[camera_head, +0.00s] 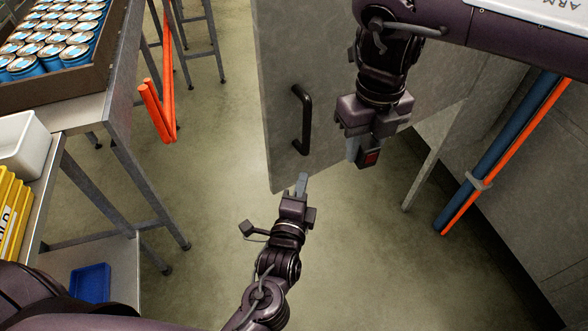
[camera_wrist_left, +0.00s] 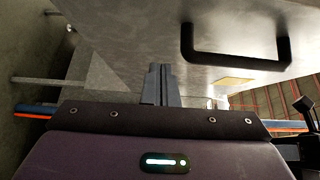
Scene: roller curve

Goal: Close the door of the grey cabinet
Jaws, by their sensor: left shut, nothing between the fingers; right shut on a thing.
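The grey cabinet door (camera_head: 275,80) stands open and swung out, with a black bar handle (camera_head: 302,120). The handle also shows in the left wrist view (camera_wrist_left: 235,61), up and to the right of the fingers. My left gripper (camera_head: 301,183) is shut and empty, beside the door's lower corner, below the handle. In the left wrist view its fingers (camera_wrist_left: 158,84) point at the door face; I cannot tell whether they touch it. My right gripper (camera_head: 364,148), in front of the door right of the handle, is shut on a small dark block with a red face (camera_head: 370,158).
A blue tray (camera_head: 90,283) sits lower. Blue and orange pipes (camera_head: 500,155) run at the right. The middle floor is clear.

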